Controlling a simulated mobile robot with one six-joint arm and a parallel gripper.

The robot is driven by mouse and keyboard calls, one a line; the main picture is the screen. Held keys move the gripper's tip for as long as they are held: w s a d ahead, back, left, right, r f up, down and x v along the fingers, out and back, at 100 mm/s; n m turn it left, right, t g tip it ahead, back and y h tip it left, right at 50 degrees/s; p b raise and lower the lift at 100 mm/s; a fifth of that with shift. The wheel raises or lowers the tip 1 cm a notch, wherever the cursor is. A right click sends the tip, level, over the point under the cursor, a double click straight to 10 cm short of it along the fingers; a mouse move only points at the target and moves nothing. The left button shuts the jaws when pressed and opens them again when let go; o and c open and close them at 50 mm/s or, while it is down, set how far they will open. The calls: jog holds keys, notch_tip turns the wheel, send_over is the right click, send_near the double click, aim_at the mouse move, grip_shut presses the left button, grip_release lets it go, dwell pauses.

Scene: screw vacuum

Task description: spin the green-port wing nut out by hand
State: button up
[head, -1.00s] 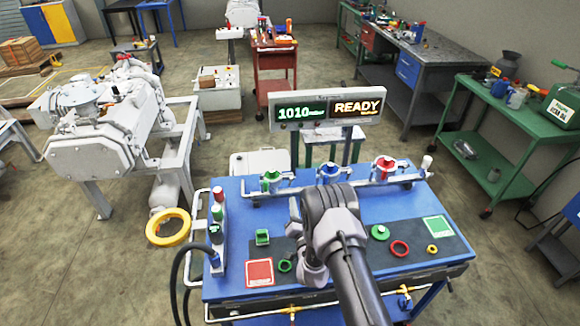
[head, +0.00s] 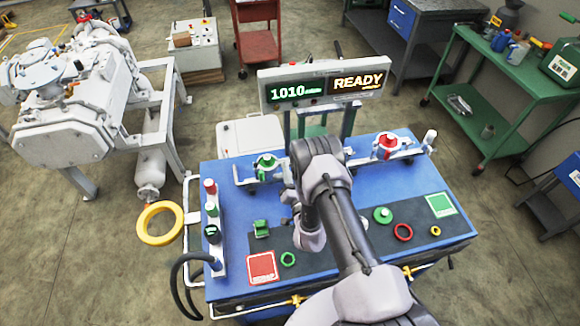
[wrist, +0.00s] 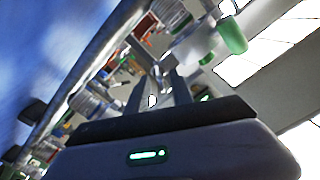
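The green port (head: 266,162) stands on the pipe rail at the back of the blue bench, left of my arm. Its wing nut is too small to make out in the head view. In the wrist view my gripper (wrist: 158,88) shows two dark fingers set apart, with no object clearly held between them. A white cylinder with a green part (wrist: 232,36) lies beyond the fingers, up and right; I cannot tell whether it belongs to the green port. In the head view my arm hides the fingers and the middle of the rail.
The red port (head: 388,147) is on the rail's right. The blue bench top (head: 345,195) holds a red scrap square (head: 262,267), a green square (head: 440,204), a green block (head: 261,228) and several rings. A signal column (head: 212,235) stands left. The display (head: 325,88) reads 1010 and READY.

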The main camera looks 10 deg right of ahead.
grip_shut()
jog(key=shift+n, duration=0.4)
jog(key=shift+a+f+n+b, duration=0.15)
jog(key=shift+n+b, duration=2)
jog(key=shift+n, duration=1.8)
jog(key=shift+a+r+n+b, duration=0.1)
jog(key=shift+a+n+b, duration=0.1)
jog(key=shift+n+b, duration=2.85)
jog(key=shift+a+f+n+b, duration=0.15)
jog(key=shift+n+b, duration=1.05)
jog(key=shift+n, duration=3.7)
jog(key=shift+r, duration=0.2)
grip_release()
jog(key=shift+w+f, duration=0.15)
